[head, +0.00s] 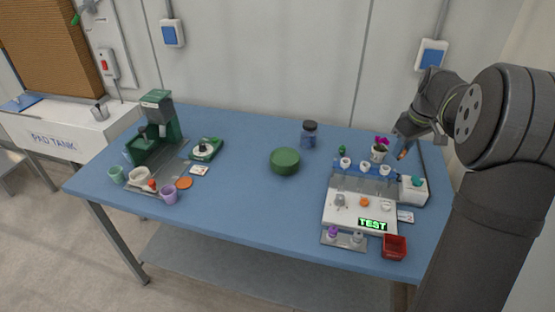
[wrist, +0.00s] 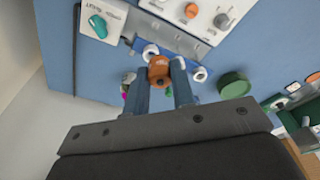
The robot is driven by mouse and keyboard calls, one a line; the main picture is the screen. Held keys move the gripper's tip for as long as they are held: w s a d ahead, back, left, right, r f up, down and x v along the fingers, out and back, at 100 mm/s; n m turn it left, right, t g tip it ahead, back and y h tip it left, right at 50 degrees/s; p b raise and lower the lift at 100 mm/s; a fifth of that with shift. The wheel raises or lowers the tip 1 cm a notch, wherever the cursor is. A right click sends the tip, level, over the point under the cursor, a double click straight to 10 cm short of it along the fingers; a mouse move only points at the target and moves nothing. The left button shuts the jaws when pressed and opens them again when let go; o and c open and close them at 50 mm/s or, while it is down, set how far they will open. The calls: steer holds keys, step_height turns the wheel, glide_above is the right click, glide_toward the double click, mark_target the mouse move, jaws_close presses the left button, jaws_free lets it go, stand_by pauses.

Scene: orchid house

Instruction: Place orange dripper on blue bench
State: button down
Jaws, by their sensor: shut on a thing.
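My gripper (wrist: 159,66) is shut on the orange dripper (wrist: 159,75), which sits between the two blue fingertips in the wrist view. In the head view, my gripper (head: 405,143) is at the right, close to the potted magenta flower, with a small orange bit of the dripper (head: 403,154) at its tip. The dripper appears held above the bench, but the exact height cannot be told. The blue bench (head: 245,215) fills the middle of the head view and also shows in the wrist view (wrist: 240,45).
A blue rack with white cups (head: 365,167), a white test station (head: 345,217), a white box (head: 413,191) and a red bin (head: 394,247) crowd the right. A green bowl (head: 285,162) and dark jar (head: 309,134) stand mid-bench. The front middle is clear.

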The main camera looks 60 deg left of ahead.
steer(key=w+d+f+m, duration=0.2)
steer(key=d+f, duration=0.2)
steer(key=d, duration=0.9)
steer(key=w+d+f+m, duration=0.15)
steer(key=d+f, duration=0.25)
steer(key=d, duration=0.8)
steer(key=shift+t, duration=0.4)
steer(key=a+f, duration=0.2)
steer(key=a, duration=0.2)
steer(key=a+f, duration=0.2)
steer(key=a, duration=0.1)
steer(key=a+f, duration=0.2)
steer(key=a, duration=0.2)
steer(key=shift+a+f, duration=0.3)
steer(key=shift+f, duration=0.1)
steer(key=shift+m, duration=0.25)
steer(key=shift+f, duration=2)
steer(key=shift+f, duration=0.1)
steer(key=c, duration=1.2)
jaws_free()
step_height(320, 180, up, 12)
steer(key=d, duration=0.1)
steer(key=shift+s+d, duration=0.3)
steer(key=shift+d, duration=0.05)
